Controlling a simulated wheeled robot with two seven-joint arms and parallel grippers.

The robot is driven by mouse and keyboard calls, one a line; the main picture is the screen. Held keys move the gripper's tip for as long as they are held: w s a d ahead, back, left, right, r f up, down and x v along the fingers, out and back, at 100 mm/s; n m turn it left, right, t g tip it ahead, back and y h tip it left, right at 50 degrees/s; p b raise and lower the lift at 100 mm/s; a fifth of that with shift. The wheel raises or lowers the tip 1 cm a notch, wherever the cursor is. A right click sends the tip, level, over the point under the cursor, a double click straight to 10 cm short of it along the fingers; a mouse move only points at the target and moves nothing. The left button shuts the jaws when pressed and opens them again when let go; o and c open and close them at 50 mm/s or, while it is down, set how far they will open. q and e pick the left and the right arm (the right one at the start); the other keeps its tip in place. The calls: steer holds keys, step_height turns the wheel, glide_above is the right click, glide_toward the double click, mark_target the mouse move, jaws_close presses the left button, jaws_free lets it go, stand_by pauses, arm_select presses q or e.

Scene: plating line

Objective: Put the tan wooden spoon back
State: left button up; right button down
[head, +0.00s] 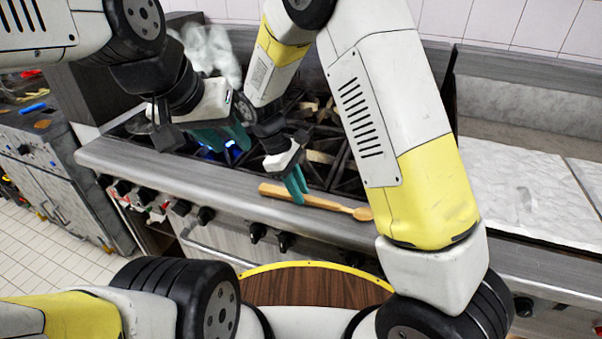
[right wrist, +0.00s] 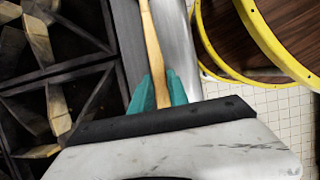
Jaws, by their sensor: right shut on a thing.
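The tan wooden spoon (head: 328,204) lies along the stove's steel front ledge, its thick handle end to the left and its bowl to the right, close to my right forearm. My right gripper (head: 297,186) points down with its teal fingers shut on the handle. In the right wrist view the spoon (right wrist: 152,50) runs up from between the fingers (right wrist: 158,92). I cannot tell whether the spoon touches the ledge. My left gripper (head: 222,138) hangs over the left burners, its teal fingers apart and nothing seen between them.
Black burner grates (head: 325,140) fill the stove top, and a blue flame (head: 231,146) burns under my left gripper. Tan wooden-looking pieces (head: 318,157) show among the grates. A pale marbled counter (head: 515,190) is clear at right. A round brown, yellow-rimmed surface (head: 315,287) is in front.

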steer(key=c, duration=1.3)
jaws_free()
steer(key=v, duration=1.2)
steer(key=s+d+r+m+t+y, duration=0.1)
steer(key=s+d+r+m+y, duration=0.15)
steer(key=d+r, duration=0.3)
steer(key=s+d+r+m+t+y, duration=0.1)
steer(key=s+d+r+m+y, duration=0.1)
steer(key=d+r+m, duration=0.35)
steer(key=shift+s+d+r+m+t+y, duration=0.3)
steer(key=shift+s+d+m+t, duration=0.65)
steer(key=shift+s+d, duration=0.8)
steer(key=shift+s+d+r+m+t+y, duration=0.15)
steer(key=shift+s+d+m+t+y, duration=0.2)
steer(key=shift+s+d+m+t, duration=1.05)
steer(key=shift+s+d+r+m+t+y, duration=0.3)
steer(key=shift+s+d+m+t, duration=0.2)
steer(key=shift+s+d, duration=1.65)
